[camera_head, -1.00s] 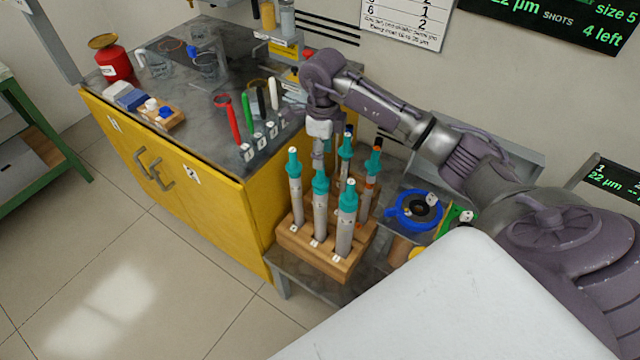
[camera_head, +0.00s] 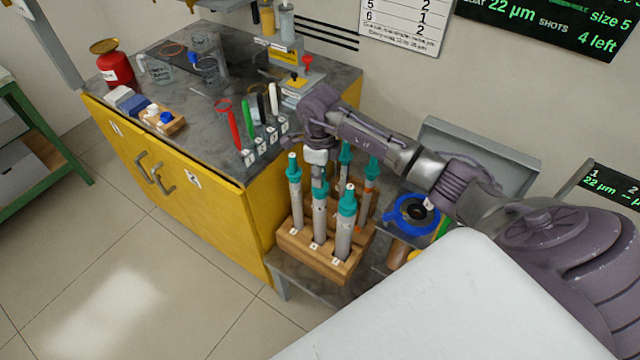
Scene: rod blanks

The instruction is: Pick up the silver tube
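Several silver-grey tubes with teal caps stand upright in a wooden block rack (camera_head: 297,258). I cannot tell which one is meant. The front ones are a left tube (camera_head: 296,203), a middle tube (camera_head: 319,223) and a right tube (camera_head: 343,240); others behind are partly hidden by the arm and the front tubes. My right gripper (camera_head: 319,178) points down from above, at the cap of the middle front tube. Its fingers are too small to tell whether they are open or touch the cap. My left gripper is out of view.
A yellow cabinet (camera_head: 220,215) with a dark top stands left of the rack. It bears coloured rods, glass beakers (camera_head: 207,70) and a red can (camera_head: 115,68). A blue ring-shaped item (camera_head: 415,213) lies right of the rack. A white surface (camera_head: 450,300) fills the lower right.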

